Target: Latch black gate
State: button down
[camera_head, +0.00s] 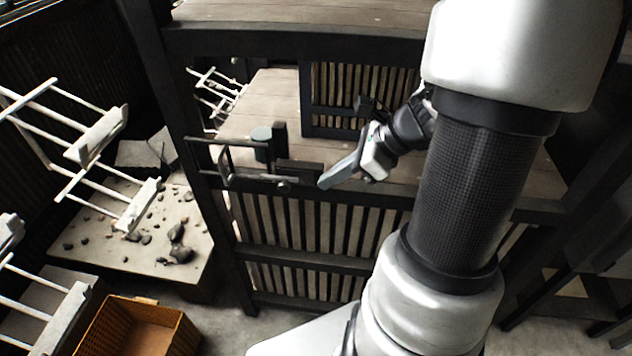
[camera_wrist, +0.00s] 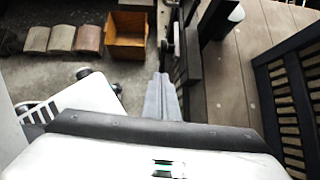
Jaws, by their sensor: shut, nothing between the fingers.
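My gripper (camera_head: 324,183) is shut and empty, its fingers pointing down-left. In the wrist view the closed fingers (camera_wrist: 161,82) point up the picture. A dark latch block (camera_head: 300,170) sits on the black rail just left of the fingertips; I cannot tell whether they touch. Beside it is a black metal bracket with bars (camera_head: 236,178). A dark block also shows right of the fingers in the wrist view (camera_wrist: 194,55). A black slatted gate (camera_head: 360,92) stands at the back of the deck; it also shows in the wrist view (camera_wrist: 290,95). I cannot tell whether it is latched.
Black slatted fencing (camera_head: 310,262) runs below the rail. An orange crate (camera_head: 140,325) stands on the floor.

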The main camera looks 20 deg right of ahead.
jog(key=v, duration=0.6)
jog(key=shift+w+a+r, duration=0.1)
dwell(0.3)
